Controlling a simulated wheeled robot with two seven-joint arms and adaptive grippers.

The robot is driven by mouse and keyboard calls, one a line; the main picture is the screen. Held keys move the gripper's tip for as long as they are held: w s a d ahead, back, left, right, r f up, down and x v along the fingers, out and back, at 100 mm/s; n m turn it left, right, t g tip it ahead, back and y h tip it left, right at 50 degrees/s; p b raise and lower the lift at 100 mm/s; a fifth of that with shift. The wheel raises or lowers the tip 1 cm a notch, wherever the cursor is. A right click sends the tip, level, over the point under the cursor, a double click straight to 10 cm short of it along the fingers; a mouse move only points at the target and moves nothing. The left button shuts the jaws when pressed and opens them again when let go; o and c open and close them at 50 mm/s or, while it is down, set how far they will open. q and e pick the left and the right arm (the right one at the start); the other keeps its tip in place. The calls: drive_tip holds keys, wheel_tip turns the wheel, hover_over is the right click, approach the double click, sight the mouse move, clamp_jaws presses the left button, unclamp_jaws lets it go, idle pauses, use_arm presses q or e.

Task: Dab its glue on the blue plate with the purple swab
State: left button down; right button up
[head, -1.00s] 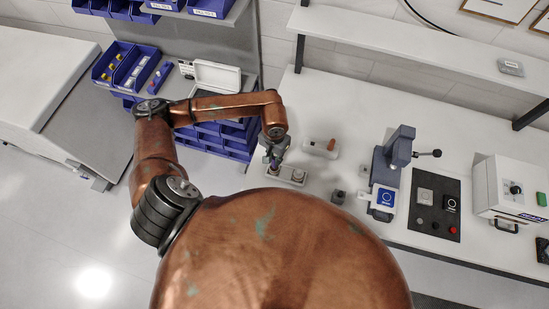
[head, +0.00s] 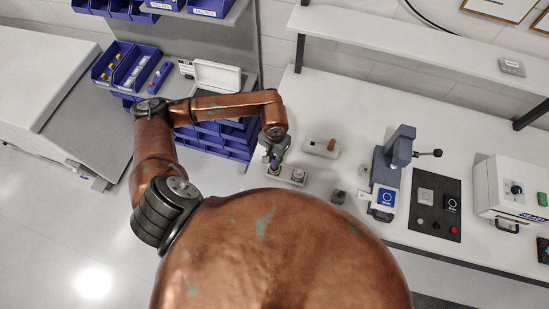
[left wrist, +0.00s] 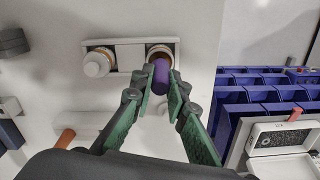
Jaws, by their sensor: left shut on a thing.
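My left gripper (head: 274,160) is shut on the purple swab, which shows as a purple handle (left wrist: 161,74) between the green fingers in the left wrist view. The swab is over or in one of two round pots in a pale holder (left wrist: 127,43); I cannot tell how deep its tip is. That pot (left wrist: 158,50) has a brownish rim. The other pot (left wrist: 97,64) has a white top and stands beside it. My right gripper is not in view.
A grey lever press (head: 394,152) stands right of the holder. A pale block with an orange-brown handle (head: 322,146) lies behind it, and a small grey block (head: 338,197) to its right. A black button panel (head: 434,206) and white box (head: 508,195) are farther right. Blue bins (head: 232,135) stand left.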

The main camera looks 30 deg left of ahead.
use_arm(q)
drive_tip(key=shift+s+f+b, duration=0.1)
drive_tip(key=shift+f+b, duration=0.05)
drive_tip(key=shift+b, duration=0.25)
idle(0.8)
idle(0.6)
drive_tip(key=shift+r, duration=0.8)
drive_tip(key=shift+r+p, duration=0.75)
drive_tip(key=shift+r, duration=2.05)
